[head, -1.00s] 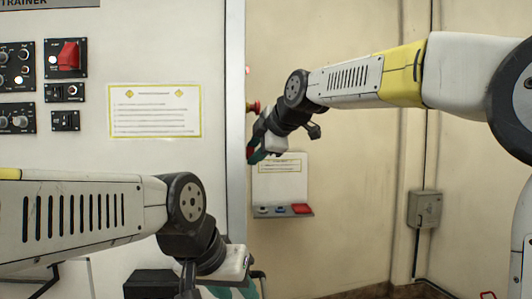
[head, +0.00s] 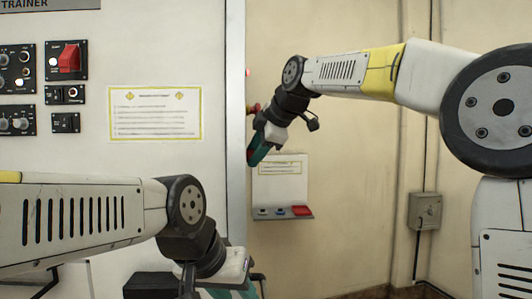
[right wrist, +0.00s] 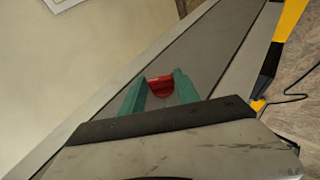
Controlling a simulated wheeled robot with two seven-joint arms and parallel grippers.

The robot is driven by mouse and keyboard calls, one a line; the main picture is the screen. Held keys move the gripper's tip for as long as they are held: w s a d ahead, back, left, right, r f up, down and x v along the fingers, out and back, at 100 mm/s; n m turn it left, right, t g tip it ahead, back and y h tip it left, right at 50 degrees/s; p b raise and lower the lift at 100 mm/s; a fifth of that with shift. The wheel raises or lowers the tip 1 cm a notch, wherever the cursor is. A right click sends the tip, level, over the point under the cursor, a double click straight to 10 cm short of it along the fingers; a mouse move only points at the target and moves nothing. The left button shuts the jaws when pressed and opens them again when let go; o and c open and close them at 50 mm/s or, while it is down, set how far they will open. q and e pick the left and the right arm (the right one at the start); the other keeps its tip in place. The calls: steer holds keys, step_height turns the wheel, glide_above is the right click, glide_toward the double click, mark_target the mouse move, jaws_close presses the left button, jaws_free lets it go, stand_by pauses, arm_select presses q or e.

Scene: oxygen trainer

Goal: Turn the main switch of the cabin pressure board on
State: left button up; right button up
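The trainer board (head: 155,60) is a pale panel at the left of the head view.
A red guarded switch (head: 69,58), knobs and small switches are on the panel, left of a yellow-framed notice (head: 155,113). A grey box (head: 425,210) is on the wall at right.

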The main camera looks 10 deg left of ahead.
steer(key=shift+o, duration=1.4)
steer(key=v, duration=0.7)
steer(key=shift+s+d+r, duration=0.15)
steer(key=shift+s+r, duration=0.05)
steer(key=shift+r, duration=0.05)
steer(key=s+d+f+m+h, duration=0.2)
steer(key=s+d+f+m, duration=0.8)
steer(key=d+f, duration=0.3)
steer(key=s+d+f+m+h, duration=0.3)
steer(key=s+d+f+m, duration=0.7)
steer(key=f, duration=0.6)
steer(key=d+m, duration=0.2)
steer(key=d, duration=0.1)
steer(key=shift+s+d, duration=0.2)
steer(key=shift+d, duration=0.05)
